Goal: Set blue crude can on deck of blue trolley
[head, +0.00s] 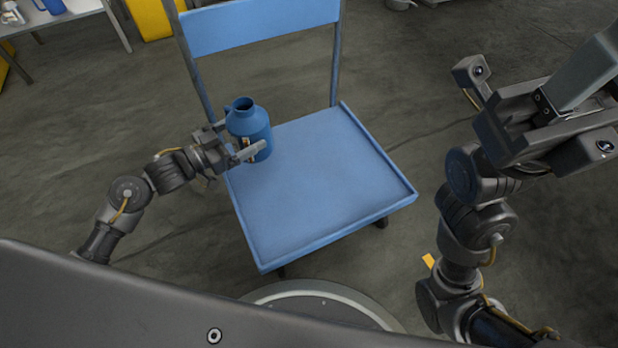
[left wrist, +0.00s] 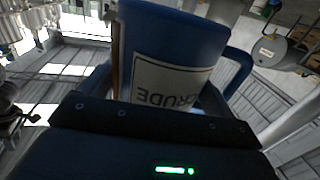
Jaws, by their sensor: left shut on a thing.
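The blue crude can (head: 249,125) is upright at the left back part of the blue trolley's deck (head: 315,185). I cannot tell whether its base touches the deck or hangs just above it. My left gripper (head: 252,150) is shut on the can's body from the left. In the left wrist view the can (left wrist: 170,50) fills the space between the fingers, with its white "CRUDE" label facing the camera and its handle at the right. My right gripper (head: 490,97) is raised at the right, empty, with its fingers apart.
The trolley's blue push handle (head: 262,25) rises behind the deck on two posts. The rest of the deck is bare, with a low rim at the sides. A table (head: 70,15) with a blue jug (head: 50,6) stands at the far left. Floor right of the trolley is clear.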

